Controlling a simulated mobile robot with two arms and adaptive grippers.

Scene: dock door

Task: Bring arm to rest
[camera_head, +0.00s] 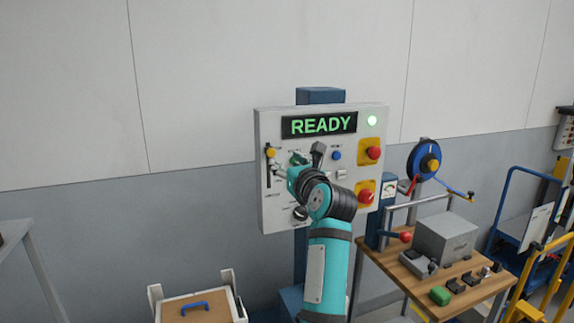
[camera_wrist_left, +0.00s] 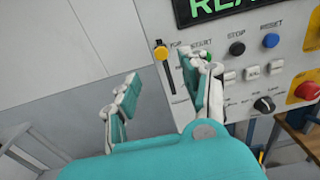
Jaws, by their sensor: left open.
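My left arm (camera_head: 328,265) is teal and black and reaches up in front of a pale control panel (camera_head: 279,213). My left gripper (camera_head: 287,172) is at the panel's left part, partly hidden by its own wrist. In the left wrist view the gripper (camera_wrist_left: 160,97) is open, its two fingers apart with nothing between them. The right finger overlaps the panel near the START label; whether it touches cannot be told. The panel's display (camera_head: 319,124) reads READY in green. My right gripper does not show.
A yellow-knobbed slider (camera_head: 270,153) and red buttons (camera_head: 374,153) are on the panel. A wooden workbench (camera_head: 385,262) with a grey box (camera_head: 446,238) stands to the right. A white-sided container with a blue handle (camera_head: 194,307) is at lower left. The wall behind is bare.

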